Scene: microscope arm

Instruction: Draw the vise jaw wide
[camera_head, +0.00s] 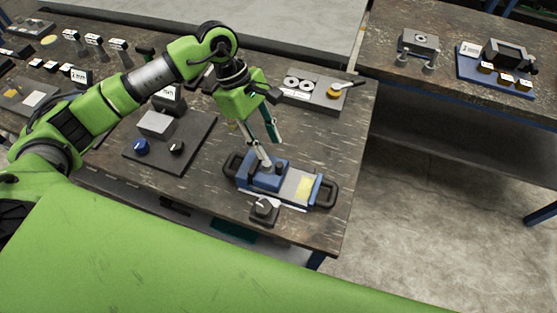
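A blue block-like device (264,172) with a pale flat bed (297,186), a yellow label and black loop handles at both ends sits near the front right corner of the workbench. It looks like the vise, but which part is its jaw is hard to tell. My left gripper (271,153) points down over the blue block, with its fingers apart. One fingertip is at or just above the block's top; contact is not clear. My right gripper is not in view.
A small grey knob unit (264,209) stands at the vise's front edge. A dark plate (190,158) with a grey block and knobs lies to the left. A grey panel with a yellow knob (333,92) is behind. A second bench (450,85) stands right, across a floor gap.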

